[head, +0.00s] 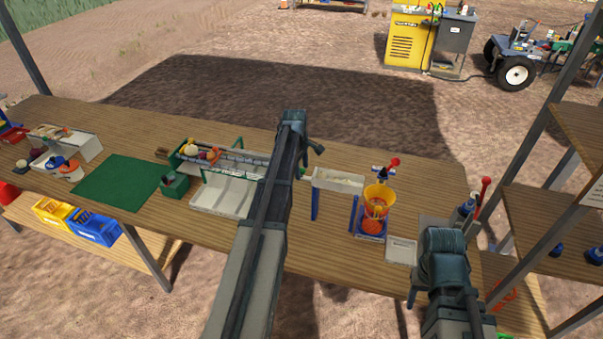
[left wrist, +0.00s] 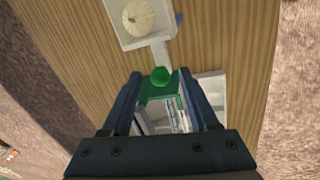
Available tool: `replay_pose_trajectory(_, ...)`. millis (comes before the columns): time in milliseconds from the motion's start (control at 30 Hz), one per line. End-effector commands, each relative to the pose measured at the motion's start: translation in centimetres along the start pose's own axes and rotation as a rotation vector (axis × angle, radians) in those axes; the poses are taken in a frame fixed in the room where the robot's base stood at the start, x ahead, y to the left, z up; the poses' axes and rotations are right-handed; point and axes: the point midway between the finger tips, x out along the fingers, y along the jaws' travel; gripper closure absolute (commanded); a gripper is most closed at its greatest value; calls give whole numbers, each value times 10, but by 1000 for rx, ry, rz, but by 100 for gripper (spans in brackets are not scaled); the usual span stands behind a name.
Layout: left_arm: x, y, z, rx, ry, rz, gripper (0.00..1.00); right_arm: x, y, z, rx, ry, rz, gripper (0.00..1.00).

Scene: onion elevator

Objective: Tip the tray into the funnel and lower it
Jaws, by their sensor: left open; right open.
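The white tray (head: 338,180) stands at blue legs on the table, just left of the orange funnel (head: 380,196). In the left wrist view the tray (left wrist: 116,30) holds a pale ribbed onion (left wrist: 138,17). A white bar runs from the tray to a green ball knob (left wrist: 160,77). My left gripper (left wrist: 165,90) is open, with the knob close to its fingertips and between their lines; contact cannot be told. In the head view my arm hides its fingers. My right gripper (head: 440,250) is at the lower right, apart from the funnel, its fingers hard to make out.
A green frame with white bins (head: 228,192) stands left of my left arm. A small white box (head: 401,250) is in front of the funnel. A red-handled lever (head: 484,188) stands at the right. A green mat (head: 115,182) lies clear at the left.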

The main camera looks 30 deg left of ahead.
Motion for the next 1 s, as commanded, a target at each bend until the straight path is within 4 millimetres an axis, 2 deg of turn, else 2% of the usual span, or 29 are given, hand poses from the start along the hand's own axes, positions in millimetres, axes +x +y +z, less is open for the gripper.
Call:
replay_pose_trajectory(200,-1,0,0,0,0,0,40,-1,0,0,0,0,0,50)
replay_pose_trajectory(533,0,0,0,0,0,0,99,0,0,0,0,0,0,50)
replay_pose_trajectory(1000,0,0,0,0,0,0,100,0,0,0,0,0,0,50)
